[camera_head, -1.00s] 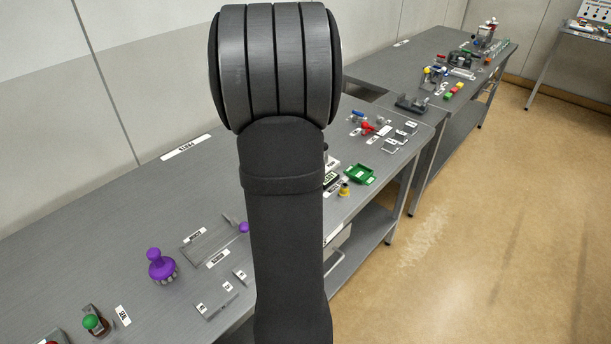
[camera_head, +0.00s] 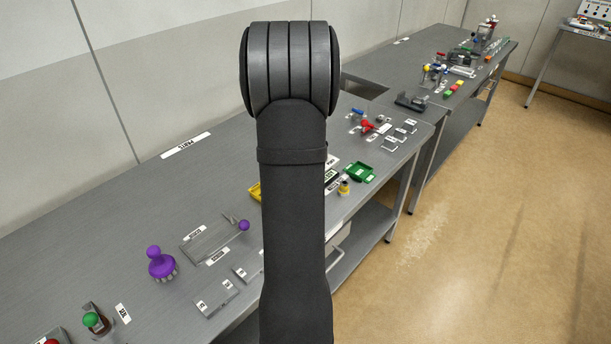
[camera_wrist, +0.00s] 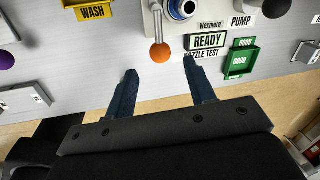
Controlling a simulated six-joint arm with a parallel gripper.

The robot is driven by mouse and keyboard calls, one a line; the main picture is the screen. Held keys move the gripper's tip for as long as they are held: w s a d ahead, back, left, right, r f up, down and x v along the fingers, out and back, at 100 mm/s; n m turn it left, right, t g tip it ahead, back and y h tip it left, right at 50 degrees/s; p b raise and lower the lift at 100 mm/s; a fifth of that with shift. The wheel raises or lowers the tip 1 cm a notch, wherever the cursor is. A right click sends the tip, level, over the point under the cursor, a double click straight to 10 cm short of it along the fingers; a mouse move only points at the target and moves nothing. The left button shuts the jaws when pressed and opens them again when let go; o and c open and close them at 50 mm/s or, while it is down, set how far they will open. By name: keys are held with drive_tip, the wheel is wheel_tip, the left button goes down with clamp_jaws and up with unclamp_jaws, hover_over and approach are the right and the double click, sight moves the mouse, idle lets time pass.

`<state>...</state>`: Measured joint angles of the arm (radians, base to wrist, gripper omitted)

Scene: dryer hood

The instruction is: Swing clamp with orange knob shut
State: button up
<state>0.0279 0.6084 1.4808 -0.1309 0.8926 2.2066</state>
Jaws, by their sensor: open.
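The orange knob (camera_wrist: 160,53) of the clamp shows in the wrist view at top centre, on the end of a pale lever (camera_wrist: 157,25). The lever runs up towards a white fixture with a blue and silver round part (camera_wrist: 181,8). My gripper (camera_wrist: 160,72) is open, with its two dark blue fingers spread below and to either side of the knob in the picture. Nothing is between the fingertips, and I cannot tell the knob's depth from them. In the head view my arm hides the clamp and my gripper.
A READY sign (camera_wrist: 208,41) and a green GOOD tray (camera_wrist: 240,60) lie right of the knob. A yellow WASH bin (camera_wrist: 91,10) is at upper left. A purple knob (camera_head: 244,225) and a purple-handled tool (camera_head: 160,263) stand on the bench at left.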

drive_tip(key=shift+w+d+f, duration=0.1)
drive_tip(key=shift+w+f, duration=0.05)
drive_tip(key=shift+f, duration=0.75)
drive_tip(key=shift+w+d+f, duration=0.1)
drive_tip(key=shift+f, duration=0.8)
drive_tip(key=shift+w+d+f, duration=0.1)
drive_tip(key=shift+w+f, duration=0.05)
drive_tip(key=shift+f, duration=0.75)
clamp_jaws()
